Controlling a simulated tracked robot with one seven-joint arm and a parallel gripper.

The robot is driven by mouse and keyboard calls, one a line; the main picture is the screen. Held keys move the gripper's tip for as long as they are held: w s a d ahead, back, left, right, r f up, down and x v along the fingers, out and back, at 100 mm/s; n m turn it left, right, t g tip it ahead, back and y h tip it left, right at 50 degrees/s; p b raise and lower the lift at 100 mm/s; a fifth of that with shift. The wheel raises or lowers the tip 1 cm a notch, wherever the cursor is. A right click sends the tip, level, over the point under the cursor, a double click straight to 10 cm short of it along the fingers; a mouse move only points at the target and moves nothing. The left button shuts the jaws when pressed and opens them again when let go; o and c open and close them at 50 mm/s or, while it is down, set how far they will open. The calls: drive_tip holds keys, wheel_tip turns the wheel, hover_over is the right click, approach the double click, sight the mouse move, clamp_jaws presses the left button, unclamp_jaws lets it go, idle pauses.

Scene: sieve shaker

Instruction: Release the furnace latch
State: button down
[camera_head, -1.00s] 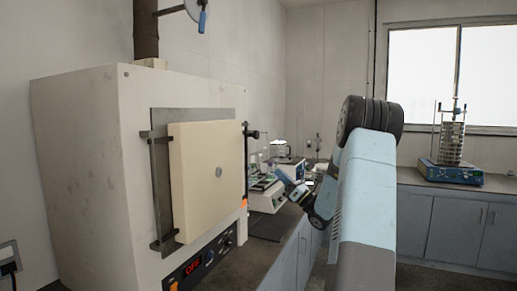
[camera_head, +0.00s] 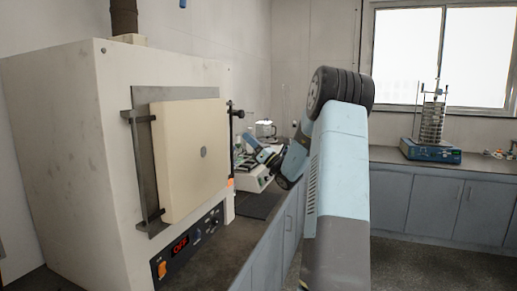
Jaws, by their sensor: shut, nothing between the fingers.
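The furnace (camera_head: 75,150) is a large cream box at the left, with a thick cream door (camera_head: 190,170) that looks closed. A dark latch with a round knob (camera_head: 238,113) stands at the door's right edge, near its top. My gripper (camera_head: 246,145) is small in view, right of the door and below the latch, apart from the latch in the picture. Its jaws look shut, with nothing visible in them. My forearm hides part of the bench behind it, and the fingertips are hard to make out against the equipment.
The furnace control panel (camera_head: 188,248) below the door shows a red display. Bench equipment (camera_head: 262,178) stands behind my gripper. A sieve shaker (camera_head: 431,150) stands on the right bench under the window. Grey cabinets (camera_head: 430,205) line that side, with open floor before them.

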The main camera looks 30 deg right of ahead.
sight(241, 113)
drive_tip(key=shift+w+a+r, duration=0.1)
drive_tip(key=shift+w+r, duration=0.2)
drive_tip(key=shift+r, duration=0.5)
drive_tip(key=shift+w+r, duration=0.25)
drive_tip(key=shift+r, duration=0.5)
drive_tip(key=shift+w+a+r, duration=0.1)
drive_tip(key=shift+w+r, duration=0.2)
drive_tip(key=shift+r, duration=0.5)
drive_tip(key=shift+d, duration=0.1)
